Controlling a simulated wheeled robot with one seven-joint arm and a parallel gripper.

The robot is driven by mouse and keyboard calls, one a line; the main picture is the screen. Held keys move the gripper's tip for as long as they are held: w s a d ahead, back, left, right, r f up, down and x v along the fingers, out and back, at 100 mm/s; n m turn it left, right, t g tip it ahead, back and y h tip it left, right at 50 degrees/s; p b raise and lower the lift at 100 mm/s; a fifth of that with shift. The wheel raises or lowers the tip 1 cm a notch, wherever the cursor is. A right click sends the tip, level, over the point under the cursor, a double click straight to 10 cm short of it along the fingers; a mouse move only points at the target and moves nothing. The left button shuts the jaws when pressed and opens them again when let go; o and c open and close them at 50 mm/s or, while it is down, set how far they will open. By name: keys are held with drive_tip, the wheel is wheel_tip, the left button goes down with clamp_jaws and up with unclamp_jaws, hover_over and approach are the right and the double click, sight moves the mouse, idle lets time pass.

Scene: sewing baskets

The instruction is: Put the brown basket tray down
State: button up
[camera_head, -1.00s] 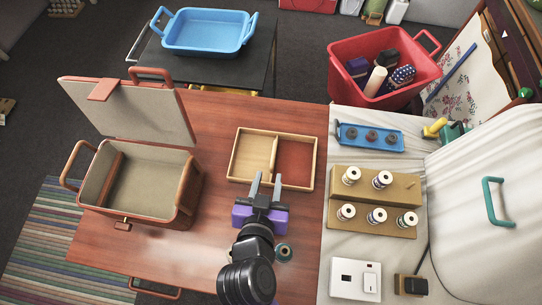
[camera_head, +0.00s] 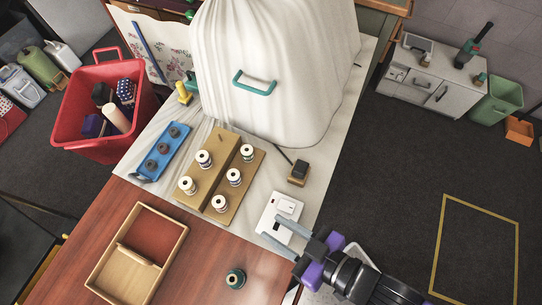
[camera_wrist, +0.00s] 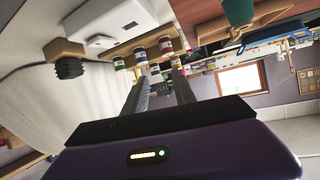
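A shallow wooden tray with two compartments (camera_head: 110,283), which I take to be the brown basket tray, lies flat on the reddish-brown table at lower left in the head view. One compartment has a red-brown floor, the other a pale one. My gripper (camera_head: 270,228) is well to its right, apart from it, with its fingers over a white switch plate in the picture. The fingers are spread with nothing held between them, as the wrist view also shows (camera_wrist: 159,92). The brown basket is out of view.
A tan spool rack (camera_head: 216,185), a blue tray (camera_head: 147,174), the white switch plate (camera_head: 268,222) and a small dark block (camera_head: 298,171) are behind. A red bin (camera_head: 75,130) stands at left.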

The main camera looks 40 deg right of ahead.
drive_tip(key=s+d+r+m+t+h, duration=0.2)
drive_tip(key=s+d+r+m+h, duration=0.1)
drive_tip(key=s+d+r, duration=0.4)
drive_tip(key=d+r+h, duration=0.1)
drive_tip(key=d+r, duration=0.1)
drive_tip(key=d, duration=0.1)
drive_tip(key=shift+r, duration=0.35)
drive_tip(key=shift+s, duration=0.1)
